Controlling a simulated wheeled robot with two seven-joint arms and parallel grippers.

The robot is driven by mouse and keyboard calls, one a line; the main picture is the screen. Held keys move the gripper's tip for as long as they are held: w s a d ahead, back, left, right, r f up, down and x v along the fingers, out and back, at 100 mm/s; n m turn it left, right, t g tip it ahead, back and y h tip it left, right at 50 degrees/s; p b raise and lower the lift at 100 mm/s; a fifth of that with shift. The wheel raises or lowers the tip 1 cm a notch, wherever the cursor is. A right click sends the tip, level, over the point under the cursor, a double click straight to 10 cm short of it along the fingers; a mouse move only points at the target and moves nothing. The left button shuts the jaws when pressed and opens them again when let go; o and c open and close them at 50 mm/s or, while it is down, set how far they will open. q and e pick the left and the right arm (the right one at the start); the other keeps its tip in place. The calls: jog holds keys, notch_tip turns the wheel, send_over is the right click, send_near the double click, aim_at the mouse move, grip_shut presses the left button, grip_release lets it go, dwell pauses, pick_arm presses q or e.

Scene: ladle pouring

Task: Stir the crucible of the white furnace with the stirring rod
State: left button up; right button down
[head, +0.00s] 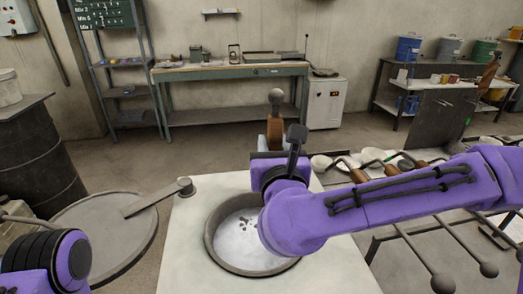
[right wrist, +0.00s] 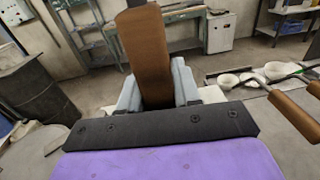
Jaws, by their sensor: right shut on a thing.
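The white furnace (head: 180,255) stands at the front centre. Its round crucible (head: 209,240) is open at the top and holds a pale content with several dark specks. My right gripper (head: 274,150) is beyond the crucible opening, shut on the brown handle of the stirring rod (head: 274,132). The rod's grey ball end shows above the handle, clear of the crucible. In the right wrist view the handle (right wrist: 146,55) stands between the grey fingers. My right forearm covers the crucible's right side. My left arm shows at the lower left; its gripper is out of view.
The round furnace lid (head: 110,225) is swung out to the left on its arm. A rack at the right holds ladles and rods with brown handles (head: 358,175). A dark barrel (head: 35,150) stands at the left. A workbench (head: 230,72) is at the back; floor before it is clear.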

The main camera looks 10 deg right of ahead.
jog(key=shift+w+a, duration=0.5)
jog(key=shift+w, duration=2.95)
jog(key=shift+s+a+r+b, duration=0.15)
jog(key=shift+a+b, duration=0.95)
jog(key=shift+a, duration=1.6)
jog(key=shift+s+r, duration=0.1)
notch_tip(320, 180, up, 16)
jog(key=p, duration=0.9)
